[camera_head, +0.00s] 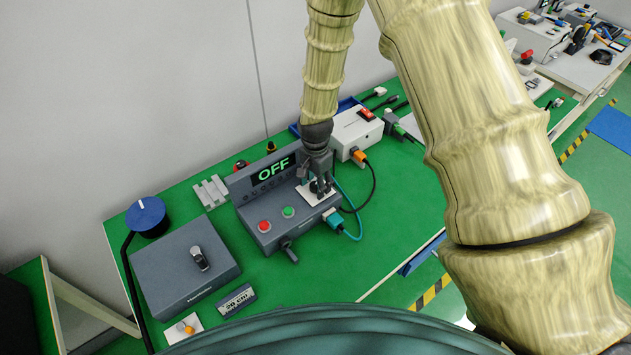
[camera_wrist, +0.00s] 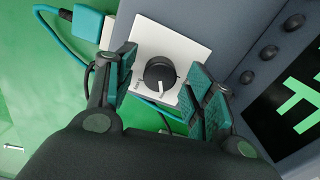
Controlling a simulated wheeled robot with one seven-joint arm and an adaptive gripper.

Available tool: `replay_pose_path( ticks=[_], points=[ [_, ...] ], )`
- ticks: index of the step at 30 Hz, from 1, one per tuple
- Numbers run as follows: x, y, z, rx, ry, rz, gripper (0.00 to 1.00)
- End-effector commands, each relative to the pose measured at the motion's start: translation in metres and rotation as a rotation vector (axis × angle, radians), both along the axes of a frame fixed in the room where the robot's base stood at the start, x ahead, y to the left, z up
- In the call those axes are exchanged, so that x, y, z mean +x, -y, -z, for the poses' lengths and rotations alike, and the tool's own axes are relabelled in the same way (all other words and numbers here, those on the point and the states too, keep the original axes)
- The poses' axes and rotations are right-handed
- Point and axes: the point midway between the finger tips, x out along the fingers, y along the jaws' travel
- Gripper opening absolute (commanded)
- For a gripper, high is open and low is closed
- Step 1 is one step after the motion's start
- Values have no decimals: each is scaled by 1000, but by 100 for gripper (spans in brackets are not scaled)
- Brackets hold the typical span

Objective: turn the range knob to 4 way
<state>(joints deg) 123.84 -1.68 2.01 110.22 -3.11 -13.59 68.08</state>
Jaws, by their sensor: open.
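The range knob (camera_wrist: 159,73) is a round black knob with a white pointer line, on a white plate (camera_wrist: 148,32) with small printed labels too small to read fully. In the wrist view its pointer line faces down toward my gripper's palm. My gripper (camera_wrist: 160,82) is open, with one teal-padded finger on each side of the knob and a gap visible on both sides. In the head view my gripper (camera_head: 320,186) is over the white plate on the grey device (camera_head: 247,217), hiding the knob. The device's display (camera_head: 273,169) reads OFF in green.
A red button (camera_head: 264,226) and a green button (camera_head: 288,212) are on the device's front. A teal connector (camera_head: 335,220) with a cable is at its right side. A white box (camera_head: 355,132) stands behind, a grey box with a switch (camera_head: 183,266) at left.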

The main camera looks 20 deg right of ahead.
Motion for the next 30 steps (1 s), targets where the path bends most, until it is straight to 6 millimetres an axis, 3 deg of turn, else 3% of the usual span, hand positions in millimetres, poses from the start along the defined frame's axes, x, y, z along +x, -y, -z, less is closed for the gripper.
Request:
replay_pose_path(
  ticks=[10, 18, 30],
  points=[
    [0, 0, 2, 0, 0, 0, 53],
    [0, 0, 2, 0, 0, 0, 6],
    [0, 0, 3, 0, 0, -62, 6]
  ],
)
